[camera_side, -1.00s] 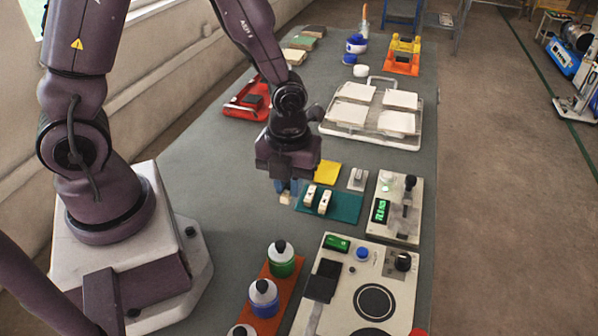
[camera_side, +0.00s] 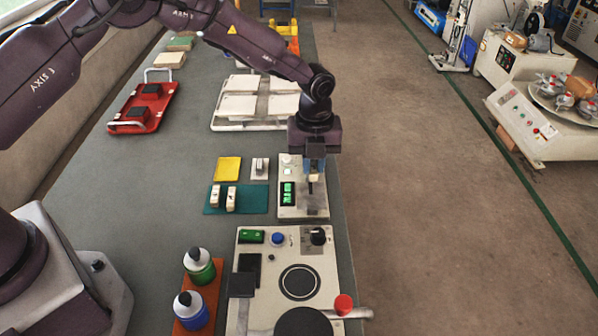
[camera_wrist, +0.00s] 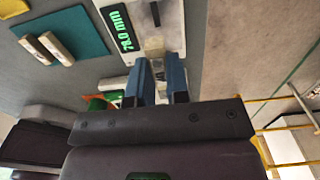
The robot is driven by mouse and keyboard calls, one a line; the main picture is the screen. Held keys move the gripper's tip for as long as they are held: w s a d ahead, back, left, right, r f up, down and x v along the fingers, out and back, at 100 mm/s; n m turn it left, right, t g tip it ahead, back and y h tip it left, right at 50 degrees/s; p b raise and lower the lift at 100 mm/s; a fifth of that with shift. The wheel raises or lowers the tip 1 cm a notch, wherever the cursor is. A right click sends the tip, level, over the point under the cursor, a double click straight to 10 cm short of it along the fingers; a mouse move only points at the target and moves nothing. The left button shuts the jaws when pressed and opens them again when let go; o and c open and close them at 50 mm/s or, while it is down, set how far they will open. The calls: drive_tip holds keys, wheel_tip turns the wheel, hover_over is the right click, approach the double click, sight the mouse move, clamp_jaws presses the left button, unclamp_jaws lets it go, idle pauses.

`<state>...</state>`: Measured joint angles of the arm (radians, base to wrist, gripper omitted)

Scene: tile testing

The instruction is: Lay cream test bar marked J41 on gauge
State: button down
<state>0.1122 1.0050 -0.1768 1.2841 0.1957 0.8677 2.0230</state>
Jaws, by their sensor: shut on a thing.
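My gripper (camera_side: 314,172) is over the gauge (camera_side: 287,212), a pale box with a lit green display. Its blue fingers are shut on a small cream bar (camera_side: 314,178), mostly hidden between them. I cannot tell whether the bar touches the gauge, and no marking on it is readable. In the wrist view, the fingers (camera_wrist: 160,85) reach to the gauge (camera_wrist: 122,56), whose display shows a reading in mm. Two other cream bars, one on the left (camera_side: 214,196) and one on the right (camera_side: 231,199), lie on the teal mat (camera_side: 257,199).
A yellow pad (camera_side: 227,169) and a small grey block (camera_side: 260,168) lie behind the mat. A control panel (camera_side: 322,268) with a round plate stands in front of the gauge. Bottles in an orange rack (camera_side: 211,304) are front left. A red tray (camera_side: 160,112) is back left.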

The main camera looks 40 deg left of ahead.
sight(311, 196)
drive_tip(key=shift+s+f, duration=0.1)
drive_tip(key=shift+f, duration=3.1)
drive_tip(key=shift+f, duration=0.3)
drive_tip(key=c, duration=0.6)
unclamp_jaws()
drive_tip(key=shift+r, duration=0.1)
drive_tip(key=shift+r, duration=2.95)
